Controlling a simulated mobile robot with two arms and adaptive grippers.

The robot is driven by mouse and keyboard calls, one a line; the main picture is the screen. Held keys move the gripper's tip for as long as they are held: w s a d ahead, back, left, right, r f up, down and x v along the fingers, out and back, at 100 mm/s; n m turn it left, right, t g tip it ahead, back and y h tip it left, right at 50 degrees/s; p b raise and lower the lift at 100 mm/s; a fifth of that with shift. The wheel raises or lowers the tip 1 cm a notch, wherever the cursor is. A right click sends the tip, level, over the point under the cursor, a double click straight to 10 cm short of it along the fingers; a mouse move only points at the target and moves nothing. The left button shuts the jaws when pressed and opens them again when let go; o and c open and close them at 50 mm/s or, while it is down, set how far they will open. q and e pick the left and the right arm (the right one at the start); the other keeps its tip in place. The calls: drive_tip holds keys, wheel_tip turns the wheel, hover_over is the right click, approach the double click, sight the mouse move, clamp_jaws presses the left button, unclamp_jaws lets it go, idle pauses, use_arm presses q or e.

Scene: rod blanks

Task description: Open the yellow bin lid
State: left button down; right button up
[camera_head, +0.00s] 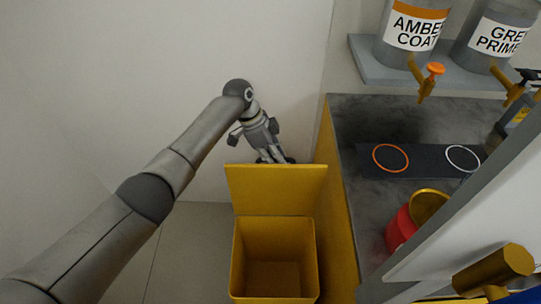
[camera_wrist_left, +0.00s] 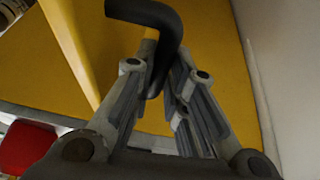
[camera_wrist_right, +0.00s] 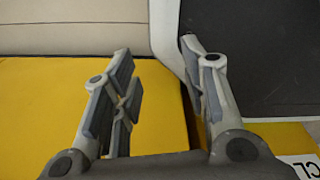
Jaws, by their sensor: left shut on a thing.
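The yellow bin (camera_head: 274,262) stands on the floor beside the counter, and I see down into its empty-looking inside. Its yellow lid (camera_head: 276,190) is raised and stands about upright at the back edge of the opening. My left gripper (camera_head: 271,156) is behind the lid's top edge, and the lid hides its fingertips in the head view. In the left wrist view it is shut on a black curved handle (camera_wrist_left: 165,22) against the yellow surface. My right gripper (camera_wrist_right: 158,75) shows in the right wrist view, open and empty above a yellow surface.
A grey counter (camera_head: 350,130) with yellow sides stands right of the bin. It carries a dark mat with orange and white rings (camera_head: 390,157) and a red container (camera_head: 400,230). Labelled paint tanks (camera_head: 412,30) stand on a shelf above. A bare wall is behind.

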use_arm(q)
drive_tip(key=shift+s+a+f, duration=0.15)
drive_tip(key=shift+s+f, duration=0.15)
drive_tip(key=shift+f, duration=0.3)
use_arm(e)
drive_tip(key=shift+s+d+f, duration=0.1)
drive_tip(key=shift+s+d, duration=0.1)
drive_tip(key=shift+s, duration=0.3)
use_arm(q)
drive_tip(key=c, duration=1.6)
unclamp_jaws()
drive_tip(key=shift+c, duration=0.2)
drive_tip(key=shift+o, duration=0.9)
drive_tip(key=shift+w, duration=0.2)
drive_tip(key=shift+r, duration=0.15)
use_arm(e)
drive_tip(key=shift+w, duration=0.3)
use_arm(q)
drive_tip(key=shift+r, duration=0.1)
drive_tip(key=shift+r, duration=0.1)
drive_tip(key=v, duration=1.1)
drive_tip(key=shift+r, duration=0.35)
use_arm(e)
drive_tip(key=shift+a, duration=0.1)
use_arm(q)
drive_tip(key=shift+w, duration=0.1)
